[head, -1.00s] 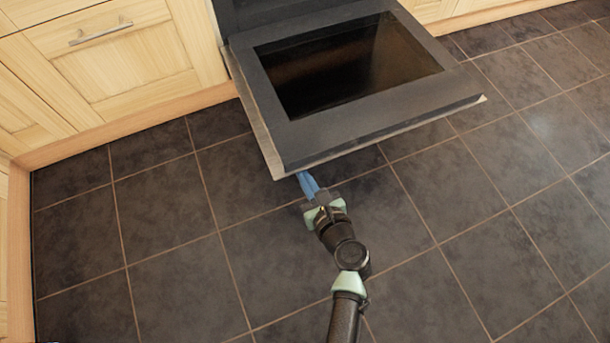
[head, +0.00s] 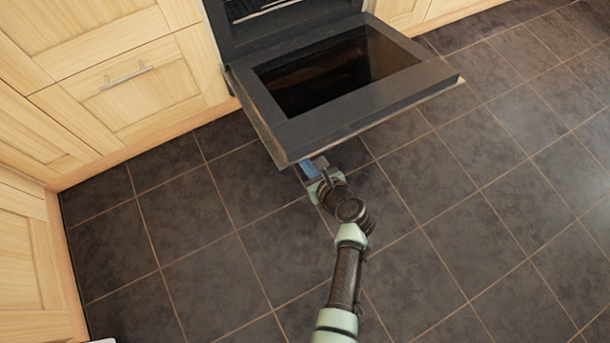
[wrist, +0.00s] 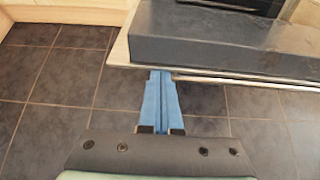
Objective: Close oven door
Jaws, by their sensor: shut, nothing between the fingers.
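The oven door (head: 385,95) is dark grey with a glass window and hangs folded down, open, in front of the oven (head: 270,22). In the wrist view the door's edge (wrist: 200,42) crosses the upper part, with a metal bar (wrist: 255,82) along its underside. My gripper (head: 307,168) is at the door's near left corner, below the edge. Its blue fingers are shut together and hold nothing. In the wrist view the fingertips (wrist: 160,75) reach the door's lower edge and are partly hidden; I cannot tell whether they touch it.
Light wooden cabinets (head: 125,90) with a metal handle (head: 126,77) stand left of the oven. More cabinets stand to its right. The dark tiled floor (head: 470,200) is clear in front and to the right.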

